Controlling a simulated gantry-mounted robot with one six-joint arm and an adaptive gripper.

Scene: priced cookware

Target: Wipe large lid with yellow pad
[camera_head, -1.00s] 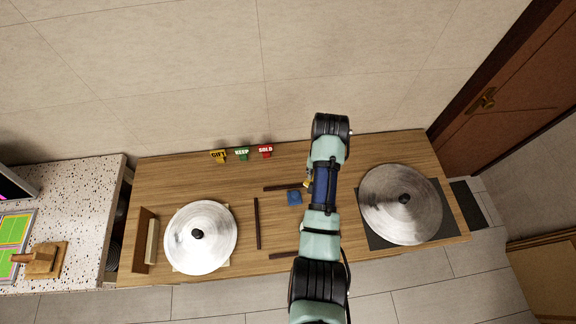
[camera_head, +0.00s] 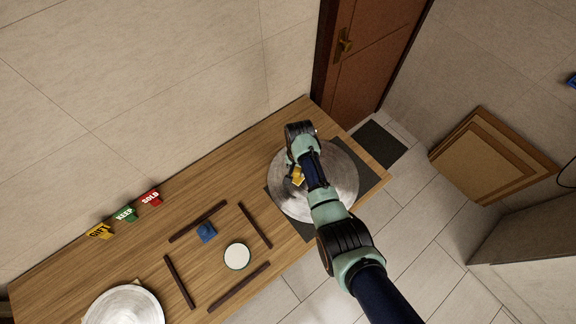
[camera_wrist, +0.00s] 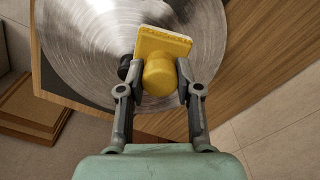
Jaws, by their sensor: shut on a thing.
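The large lid (camera_head: 345,178) is a round brushed-metal disc on a dark mat at the right end of the wooden table. It fills much of the wrist view (camera_wrist: 80,45), with its black knob (camera_wrist: 124,67) beside my left finger. My gripper (camera_head: 295,170) is over this lid, and its fingers (camera_wrist: 160,80) are shut on the yellow pad (camera_wrist: 163,45) by its round handle. The yellow pad also shows in the head view (camera_head: 298,177), partly hidden by my arm. I cannot tell whether the pad touches the lid.
Another metal lid (camera_head: 125,308) lies at the lower left. Between the lids are dark strips (camera_head: 197,221), a blue block (camera_head: 206,232) and a white disc (camera_head: 237,256). Yellow, green (camera_head: 125,214) and red tags stand along the back edge. A door (camera_head: 365,50) is beyond.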

